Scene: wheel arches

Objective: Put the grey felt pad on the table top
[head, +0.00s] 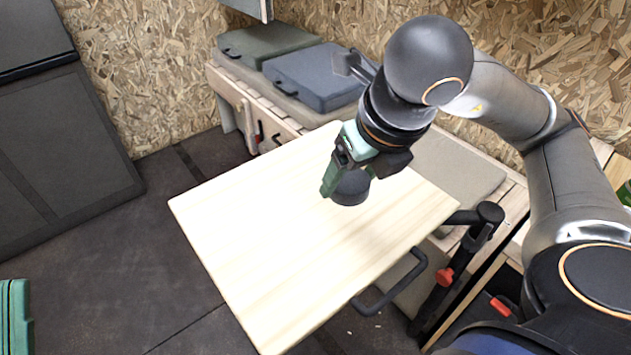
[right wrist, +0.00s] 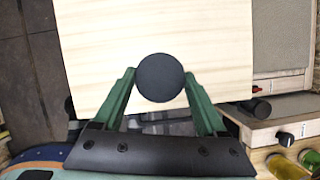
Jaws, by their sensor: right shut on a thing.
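The grey felt pad (head: 352,188) is a dark round disc. My right gripper (head: 345,172) is shut on it, over the right half of the pale wooden table top (head: 270,240). In the right wrist view the pad (right wrist: 160,77) sits between the tips of the two green fingers (right wrist: 160,84), with pale wood (right wrist: 210,35) behind it. I cannot tell whether the pad touches the wood. The table top is otherwise bare. Part of my left gripper (head: 15,315) shows as green pieces at the lower left edge; its fingertips cannot be made out.
Dark floor (head: 110,280) is clear at left.

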